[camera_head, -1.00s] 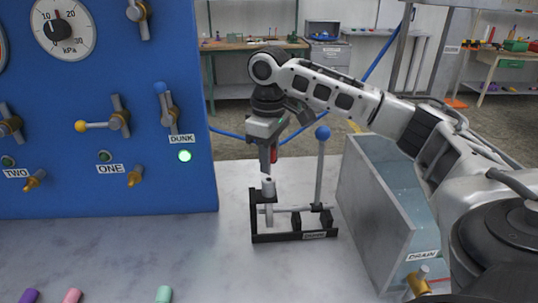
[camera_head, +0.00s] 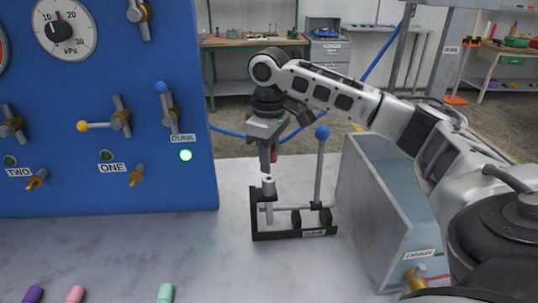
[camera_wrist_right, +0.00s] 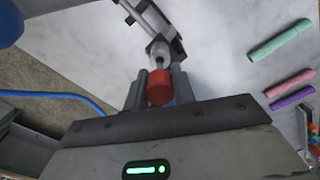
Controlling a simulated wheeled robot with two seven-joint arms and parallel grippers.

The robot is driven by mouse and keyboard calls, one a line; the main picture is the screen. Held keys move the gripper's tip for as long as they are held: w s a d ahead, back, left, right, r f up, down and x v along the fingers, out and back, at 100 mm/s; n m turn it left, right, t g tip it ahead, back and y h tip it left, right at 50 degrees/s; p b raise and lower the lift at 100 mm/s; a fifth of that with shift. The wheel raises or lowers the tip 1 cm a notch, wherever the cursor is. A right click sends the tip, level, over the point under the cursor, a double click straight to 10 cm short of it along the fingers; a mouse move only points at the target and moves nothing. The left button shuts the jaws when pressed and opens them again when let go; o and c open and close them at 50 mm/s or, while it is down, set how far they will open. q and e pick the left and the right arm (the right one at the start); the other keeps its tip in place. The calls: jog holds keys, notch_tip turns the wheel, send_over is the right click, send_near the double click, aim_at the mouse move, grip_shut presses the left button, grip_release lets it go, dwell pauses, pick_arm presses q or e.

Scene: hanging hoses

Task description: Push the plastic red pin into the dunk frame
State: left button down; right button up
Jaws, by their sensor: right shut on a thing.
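My right gripper (camera_head: 267,168) points down over the dunk frame, shut on the red pin (camera_head: 273,155). In the right wrist view, the red pin (camera_wrist_right: 160,88) sits between the two fingers, in line with a grey-white cylinder (camera_wrist_right: 160,52) beyond it. The dunk frame (camera_head: 290,234) is a black base labelled DUNK, with an upright at its left, a horizontal rod and a grey lever topped by a blue ball (camera_head: 322,132). The pale cylinder (camera_head: 268,183) stands atop its left side, just under my fingertips. Whether the pin touches it, I cannot tell. My left gripper is out of view.
A blue panel (camera_head: 90,185) with valves, gauge and a lit green DUNK lamp stands at left. A grey DRAIN tank (camera_head: 372,215) stands to the right of the frame. Purple, pink and green pieces (camera_head: 165,293) lie at the front left; the bench between is clear.

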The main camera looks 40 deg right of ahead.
jog(key=shift+f, duration=1.65)
jog(key=o, duration=1.1)
jog(key=shift+c, duration=0.2)
notch_tip(320, 180, up, 16)
jog(key=shift+f, duration=0.15)
dwell(0.4)
